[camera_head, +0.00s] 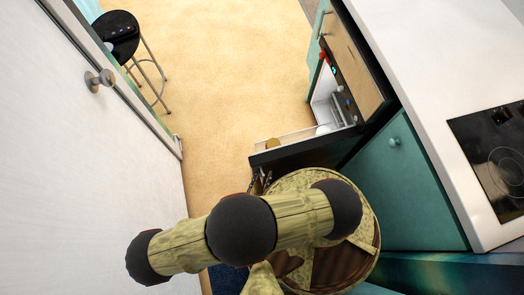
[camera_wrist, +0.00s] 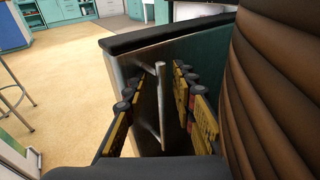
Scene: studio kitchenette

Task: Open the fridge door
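The fridge door (camera_head: 302,150) stands swung out from the counter, with its dark top edge toward the camera. Behind it in the head view, the white inside of the fridge (camera_head: 323,98) shows, with several small items. In the wrist view, the door (camera_wrist: 118,74) has a grey metal face with an upright bar handle (camera_wrist: 161,105). My gripper (camera_wrist: 157,112) is open, its yellow and black fingers on either side of the handle. A gap shows between the handle and each finger. In the head view, my gripper (camera_head: 260,181) is mostly hidden behind my arm.
A white panel with a round knob (camera_head: 99,81) runs along the left. A black stool (camera_head: 118,35) stands at the far left. The counter (camera_head: 440,60) with a cooktop (camera_head: 497,155) and teal cabinet (camera_head: 408,190) is on the right. The tan floor (camera_head: 220,70) between is clear.

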